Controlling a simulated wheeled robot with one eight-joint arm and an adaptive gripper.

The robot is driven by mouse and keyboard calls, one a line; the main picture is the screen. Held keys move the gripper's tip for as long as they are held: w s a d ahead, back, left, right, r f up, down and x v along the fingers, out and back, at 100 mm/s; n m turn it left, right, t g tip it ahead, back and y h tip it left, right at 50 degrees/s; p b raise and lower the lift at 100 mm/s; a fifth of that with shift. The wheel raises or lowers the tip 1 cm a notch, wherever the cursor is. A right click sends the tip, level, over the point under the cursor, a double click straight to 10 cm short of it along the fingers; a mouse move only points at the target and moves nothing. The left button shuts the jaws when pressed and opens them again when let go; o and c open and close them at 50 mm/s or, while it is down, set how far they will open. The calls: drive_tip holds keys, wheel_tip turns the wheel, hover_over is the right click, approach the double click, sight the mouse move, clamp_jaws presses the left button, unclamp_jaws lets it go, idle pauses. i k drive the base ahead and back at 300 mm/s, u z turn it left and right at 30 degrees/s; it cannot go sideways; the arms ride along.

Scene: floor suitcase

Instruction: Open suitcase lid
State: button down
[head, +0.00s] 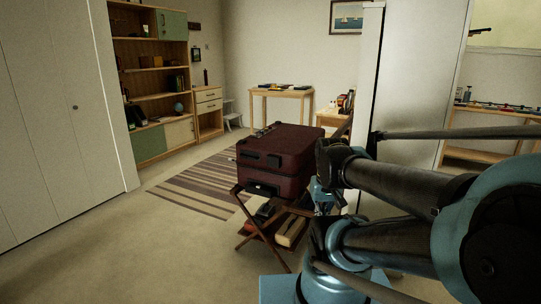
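A dark red suitcase (279,149) lies flat on a folding wooden stand (242,214) in the middle of the head view. Its lid (287,138) looks shut. Dark fittings show on its near side, and small dark parts show at its far left edge. My arm comes in from the right and reaches to the suitcase's right side, where it hides part of the suitcase and stand. I cannot make out my gripper's fingers; they seem hidden behind my arm links. No contact between my arm and the suitcase can be made out.
Several objects lie on the stand's lower shelf. A striped rug (200,186) lies behind and left of it. A shelf unit (150,75) and a small table (282,92) stand at the back. A white partition (408,75) rises at right. The floor at front left is clear.

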sight(289, 150)
drive_tip(key=u, duration=0.8)
drive_tip(key=i, duration=1)
drive_tip(key=z, duration=0.6)
